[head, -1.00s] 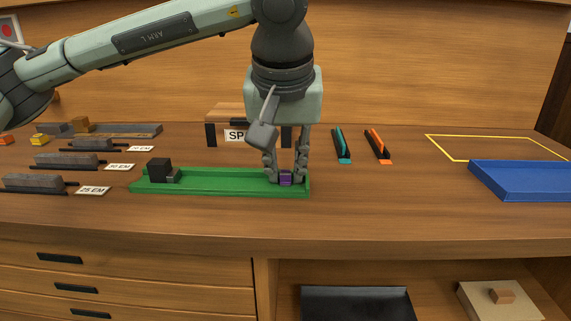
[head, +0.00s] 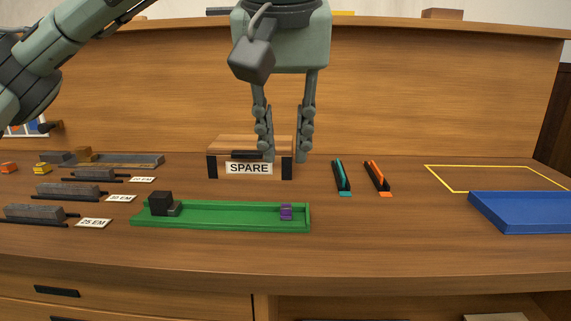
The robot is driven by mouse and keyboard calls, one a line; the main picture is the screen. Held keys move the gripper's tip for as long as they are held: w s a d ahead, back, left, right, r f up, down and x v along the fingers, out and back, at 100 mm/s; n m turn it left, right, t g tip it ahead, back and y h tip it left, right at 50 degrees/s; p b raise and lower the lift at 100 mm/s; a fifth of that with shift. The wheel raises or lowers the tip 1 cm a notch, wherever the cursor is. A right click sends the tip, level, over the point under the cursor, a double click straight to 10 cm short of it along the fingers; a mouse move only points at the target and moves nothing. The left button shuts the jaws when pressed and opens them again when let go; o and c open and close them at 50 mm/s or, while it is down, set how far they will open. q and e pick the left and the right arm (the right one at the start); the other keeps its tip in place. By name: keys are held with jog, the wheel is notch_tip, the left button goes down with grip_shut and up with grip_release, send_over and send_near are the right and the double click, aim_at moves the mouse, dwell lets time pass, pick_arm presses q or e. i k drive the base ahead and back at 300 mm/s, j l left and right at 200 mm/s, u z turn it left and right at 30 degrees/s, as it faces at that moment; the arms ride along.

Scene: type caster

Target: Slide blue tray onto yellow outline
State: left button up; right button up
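The blue tray (head: 522,213) lies on the bench at the right and is cut off by the picture's right edge. The yellow outline (head: 490,167) is on the bench top just behind it; the tray's back edge comes close to or over its front line. My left gripper (head: 285,158) hangs upright above the bench, in front of the SPARE stand, well left of the tray. Its fingers are apart with nothing between them. My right gripper does not show.
A green tray (head: 220,216) holds a black block (head: 160,203) and a purple block (head: 286,211). The SPARE stand (head: 249,168) is behind it. Labelled grey bars (head: 35,213) line the left.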

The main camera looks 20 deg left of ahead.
aim_at(532, 212)
jog(key=k+l, duration=0.2)
jog(key=k, duration=0.3)
jog(key=k+l, duration=0.2)
jog(key=k, duration=0.25)
